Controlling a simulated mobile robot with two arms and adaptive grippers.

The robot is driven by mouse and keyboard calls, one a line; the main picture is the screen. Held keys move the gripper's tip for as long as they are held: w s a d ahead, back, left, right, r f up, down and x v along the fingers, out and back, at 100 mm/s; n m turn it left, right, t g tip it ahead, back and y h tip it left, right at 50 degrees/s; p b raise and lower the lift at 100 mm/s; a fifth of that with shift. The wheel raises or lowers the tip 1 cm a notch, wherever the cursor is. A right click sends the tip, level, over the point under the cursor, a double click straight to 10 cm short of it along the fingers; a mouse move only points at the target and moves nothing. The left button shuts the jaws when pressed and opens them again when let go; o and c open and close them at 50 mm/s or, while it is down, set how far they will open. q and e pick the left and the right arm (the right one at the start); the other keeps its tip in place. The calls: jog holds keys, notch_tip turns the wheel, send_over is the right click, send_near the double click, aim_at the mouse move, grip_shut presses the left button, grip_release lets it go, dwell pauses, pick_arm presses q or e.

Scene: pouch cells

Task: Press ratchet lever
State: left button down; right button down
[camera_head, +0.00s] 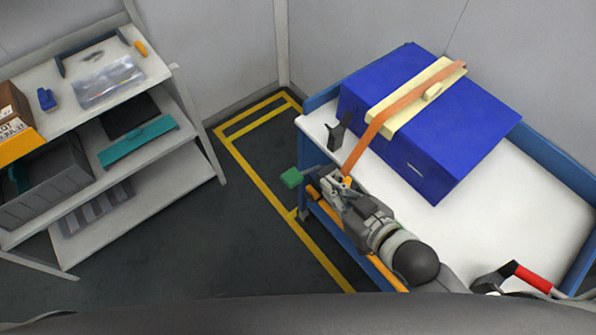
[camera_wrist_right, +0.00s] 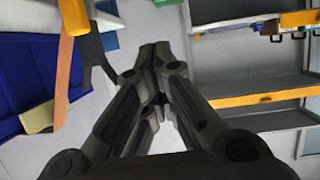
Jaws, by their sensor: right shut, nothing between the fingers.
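An orange strap (camera_head: 372,122) runs over a cream pad (camera_head: 415,98) on a large blue box (camera_head: 440,130) and down to the cart's near left edge. A dark forked bracket (camera_head: 339,131), possibly the ratchet lever, stands beside the strap; a similar dark part shows in the right wrist view (camera_wrist_right: 97,52). My right gripper (camera_head: 330,183) is at the cart's left edge, near the strap's lower end. Its fingers are shut and empty in the right wrist view (camera_wrist_right: 155,52). It partly hides the strap end; contact cannot be told. My left gripper is not in view.
The blue-framed cart has a white top (camera_head: 500,222), mostly clear right of the box. A green block (camera_head: 291,178) shows beside the cart's left edge. A red-handled tool (camera_head: 533,278) lies at lower right. A shelf rack (camera_head: 150,185) stands left, across open floor.

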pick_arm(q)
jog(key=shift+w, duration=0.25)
pick_arm(e)
jog(key=shift+s+a+r+n+y, duration=0.1)
jog(key=shift+a+r+n+y, duration=0.2)
jog(key=shift+a+r+y, duration=0.4)
jog(key=shift+d+f, duration=0.1)
jog(key=p, duration=0.1)
send_over(298, 181)
notch_tip(298, 181, down, 2)
jog(key=shift+f, duration=0.1)
notch_tip(298, 181, down, 3)
jog(key=shift+r, duration=0.1)
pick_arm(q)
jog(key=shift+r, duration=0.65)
pick_arm(e)
jog(key=shift+f, duration=0.75)
